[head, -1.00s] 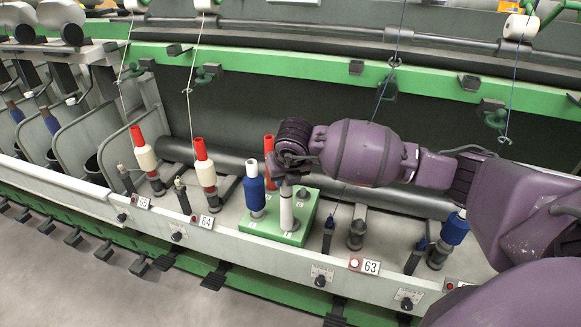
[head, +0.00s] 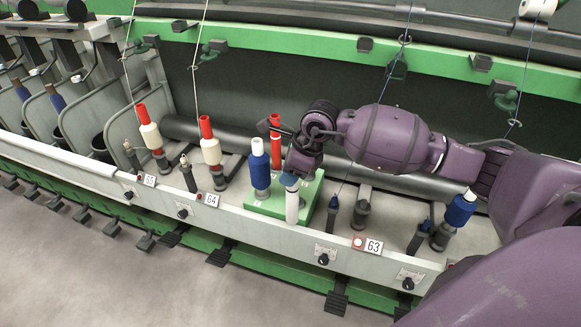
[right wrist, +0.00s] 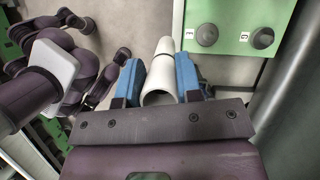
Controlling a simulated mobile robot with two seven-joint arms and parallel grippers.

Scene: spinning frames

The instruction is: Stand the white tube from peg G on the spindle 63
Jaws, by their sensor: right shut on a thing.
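The white tube (head: 292,207) is shut in my right gripper (head: 290,180), held upright in front of the green peg block (head: 312,190). In the right wrist view the tube (right wrist: 160,75) lies between the blue finger pads of the right gripper (right wrist: 160,82). There peg G (right wrist: 263,38) is bare, and the tube is clear of it. Spindle 63 (head: 361,214) stands bare to the right of the tube, behind the plate numbered 63 (head: 373,246). My left gripper cannot be made out.
A blue tube (head: 260,168) and a red tube (head: 275,133) stand on the block. A spindle with a blue bobbin (head: 460,210) stands right of spindle 63. Wound bobbins stand at 64 (head: 210,148) and 65 (head: 150,133). A thread (head: 345,180) hangs near spindle 63.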

